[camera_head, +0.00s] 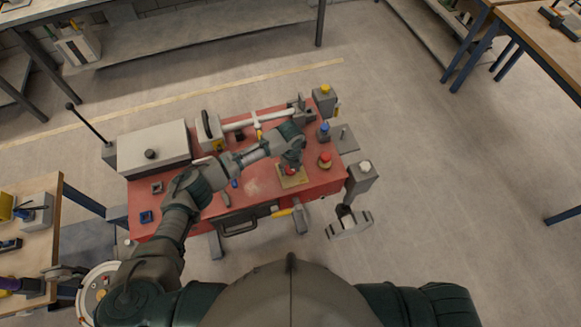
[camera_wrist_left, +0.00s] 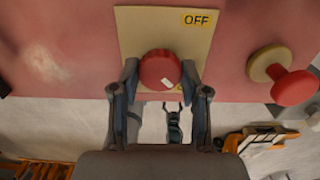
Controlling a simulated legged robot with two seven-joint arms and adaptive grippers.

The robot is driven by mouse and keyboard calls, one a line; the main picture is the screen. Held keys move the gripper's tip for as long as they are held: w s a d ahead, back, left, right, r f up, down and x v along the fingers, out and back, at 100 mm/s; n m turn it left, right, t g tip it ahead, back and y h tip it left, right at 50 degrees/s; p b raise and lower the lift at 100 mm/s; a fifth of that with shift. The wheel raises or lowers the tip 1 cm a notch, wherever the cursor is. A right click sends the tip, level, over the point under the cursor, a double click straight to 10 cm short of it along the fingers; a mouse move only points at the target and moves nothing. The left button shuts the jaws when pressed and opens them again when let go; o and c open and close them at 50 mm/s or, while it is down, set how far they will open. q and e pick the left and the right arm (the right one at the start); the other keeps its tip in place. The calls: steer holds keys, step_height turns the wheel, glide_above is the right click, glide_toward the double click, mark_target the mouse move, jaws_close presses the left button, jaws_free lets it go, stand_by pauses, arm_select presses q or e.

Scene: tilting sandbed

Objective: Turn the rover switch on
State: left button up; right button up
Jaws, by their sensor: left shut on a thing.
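The rover switch is a red round knob (camera_wrist_left: 160,69) with a small white mark, on a beige plate (camera_wrist_left: 140,22). The plate's upper label reads OFF; a second yellow label below is mostly hidden. In the head view the plate (camera_head: 294,182) lies near the front edge of the rover's red top (camera_head: 258,184). My left gripper (camera_wrist_left: 160,78) is shut on the red knob, one finger on each side of it. In the head view my left gripper (camera_head: 291,167) reaches down over the plate and hides most of the knob. My right gripper is out of view.
A red mushroom button (camera_head: 325,160) on a yellow base stands just right of the plate. A blue knob (camera_head: 324,128), a grey box with a yellow top (camera_head: 324,98) and a large grey box (camera_head: 154,148) are also around. The floor to the right is clear.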

arm_select(q)
steer(key=shift+w+r, duration=0.15)
steer(key=shift+w, duration=0.05)
steer(key=o, duration=1.1)
steer(key=shift+o, duration=0.2)
step_height(320, 180, up, 12)
steer(key=shift+d+f, duration=0.1)
steer(key=shift+f, duration=0.15)
